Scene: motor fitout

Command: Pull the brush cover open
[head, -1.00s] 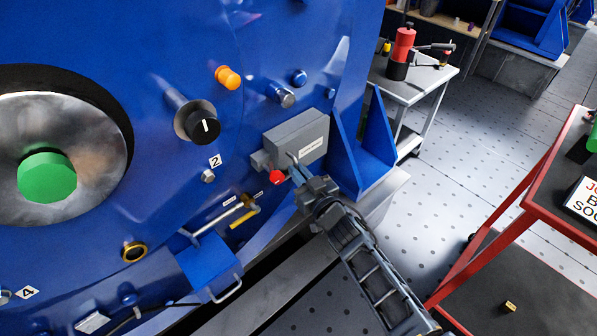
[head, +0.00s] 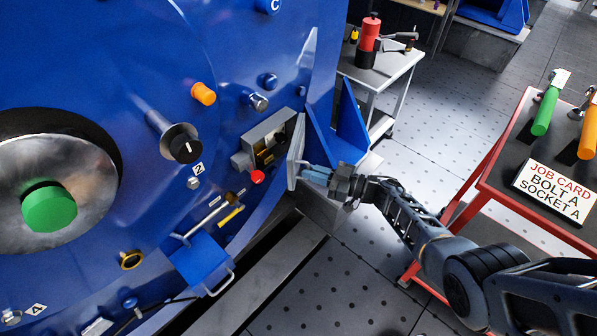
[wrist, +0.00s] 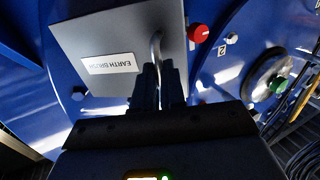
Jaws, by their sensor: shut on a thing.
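The brush cover (head: 296,150) is the grey door of a grey box (head: 262,140) on the blue motor housing. It stands swung out from the box at its right side, and the box's dark inside with some yellowish parts shows. In the wrist view the cover (wrist: 105,42) faces me, with an upside-down label that seems to read "EARTH BRUSH". My gripper (head: 308,174) is at the cover's outer face. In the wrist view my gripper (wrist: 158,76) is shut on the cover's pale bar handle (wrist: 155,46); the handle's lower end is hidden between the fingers.
A red knob (head: 257,177) sits at the box's lower front. A blue bracket (head: 350,130) stands close right of the cover. A red-framed cart (head: 480,190) with a job card (head: 556,190) is at right, a grey table (head: 383,75) behind. Perforated floor (head: 440,130) lies clear between.

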